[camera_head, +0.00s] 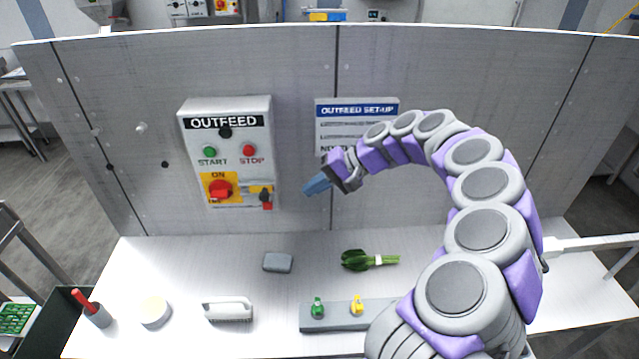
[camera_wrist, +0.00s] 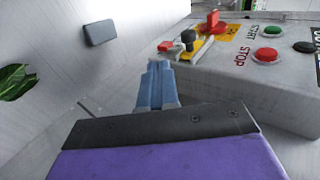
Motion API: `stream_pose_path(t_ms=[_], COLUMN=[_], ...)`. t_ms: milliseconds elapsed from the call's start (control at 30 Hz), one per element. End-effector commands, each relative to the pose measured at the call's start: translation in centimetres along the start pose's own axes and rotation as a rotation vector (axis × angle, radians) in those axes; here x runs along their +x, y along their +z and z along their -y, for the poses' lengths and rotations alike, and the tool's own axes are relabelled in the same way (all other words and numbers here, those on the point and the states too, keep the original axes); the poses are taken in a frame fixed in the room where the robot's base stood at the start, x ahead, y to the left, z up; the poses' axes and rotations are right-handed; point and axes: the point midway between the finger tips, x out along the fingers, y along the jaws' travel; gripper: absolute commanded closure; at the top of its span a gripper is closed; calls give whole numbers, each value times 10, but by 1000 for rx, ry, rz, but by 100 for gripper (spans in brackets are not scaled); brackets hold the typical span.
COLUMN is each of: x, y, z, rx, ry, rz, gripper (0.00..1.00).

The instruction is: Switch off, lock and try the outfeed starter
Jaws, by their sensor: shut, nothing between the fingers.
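The grey outfeed starter (camera_head: 226,112) is fixed to the upright panel, left of my gripper. It has a green START button (camera_head: 209,152), a red STOP button (camera_head: 249,150) and a red rotary switch (camera_head: 221,188) on a yellow plate marked ON. Right of the switch are a black knob (camera_wrist: 187,38) and a small red piece (camera_wrist: 165,46); I cannot tell if that piece is a lock. My gripper (camera_head: 314,186) is shut and empty, in front of the panel, apart from the starter. In the wrist view its blue fingers (camera_wrist: 157,82) point toward the switch side.
A grey rack (camera_head: 337,322) on the white bench holds a green padlock (camera_head: 318,308) and a yellow padlock (camera_head: 357,306).

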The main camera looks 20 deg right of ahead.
Motion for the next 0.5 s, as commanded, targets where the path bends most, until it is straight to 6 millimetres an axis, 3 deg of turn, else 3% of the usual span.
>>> stream_pose_path(t_ms=[233, 500], x=[52, 73], y=[3, 1], z=[0, 25], rx=[-3, -3], ry=[0, 0], rz=[7, 1], gripper=[100, 100])
